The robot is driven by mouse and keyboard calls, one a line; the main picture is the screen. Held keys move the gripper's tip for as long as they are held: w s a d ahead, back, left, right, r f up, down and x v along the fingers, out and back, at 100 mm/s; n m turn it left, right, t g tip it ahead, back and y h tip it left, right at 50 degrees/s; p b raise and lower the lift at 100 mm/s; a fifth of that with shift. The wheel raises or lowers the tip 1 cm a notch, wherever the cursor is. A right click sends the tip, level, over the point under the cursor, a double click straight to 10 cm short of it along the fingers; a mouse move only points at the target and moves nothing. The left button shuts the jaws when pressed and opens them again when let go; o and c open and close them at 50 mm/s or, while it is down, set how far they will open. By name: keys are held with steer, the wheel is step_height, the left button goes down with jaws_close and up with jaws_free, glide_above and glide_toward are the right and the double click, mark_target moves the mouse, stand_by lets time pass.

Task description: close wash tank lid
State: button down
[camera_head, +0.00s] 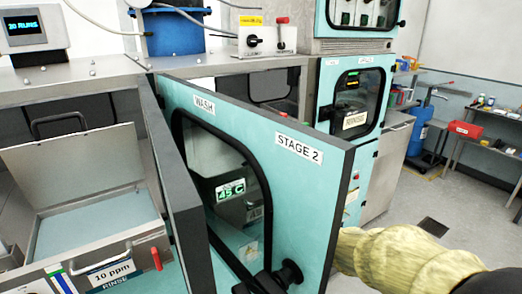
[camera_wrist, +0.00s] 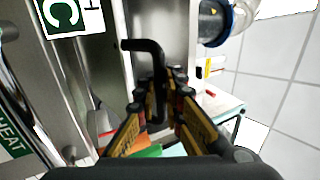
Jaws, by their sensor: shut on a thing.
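In the wrist view my gripper (camera_wrist: 168,82) is shut on a black bent handle (camera_wrist: 148,46), which stands up between its yellow and black fingers. A steel surface (camera_wrist: 166,22) lies behind the handle; I cannot tell whether it is the wash tank lid. In the head view the wash bay is behind a teal door (camera_head: 325,178) marked WASH and STAGE 2, which stands open. Through its window a 45 C display (camera_head: 230,189) shows on the steel tank front. The door hides most of the tank, its lid and my gripper in the head view.
The rinse tank at left has its steel lid (camera_head: 78,160) raised, with a red-handled valve (camera_head: 157,258) in front. The open teal door stands between the head camera and the wash bay. A teal cabinet (camera_head: 352,150) stands to the right, and open floor (camera_head: 400,215) lies beyond.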

steer(key=shift+s+d+f+b, duration=0.1)
steer(key=shift+s+f+b, duration=0.2)
steer(key=shift+f, duration=0.45)
steer(key=shift+s+d+f+b, duration=0.15)
steer(key=shift+f+b, duration=0.3)
steer(key=shift+f, duration=0.25)
steer(key=shift+s+d+f+b, duration=0.1)
steer(key=shift+f+b, duration=0.25)
steer(key=shift+f, duration=0.4)
steer(key=c, duration=2)
jaws_free()
steer(key=shift+s+d, duration=0.1)
steer(key=v, duration=1.2)
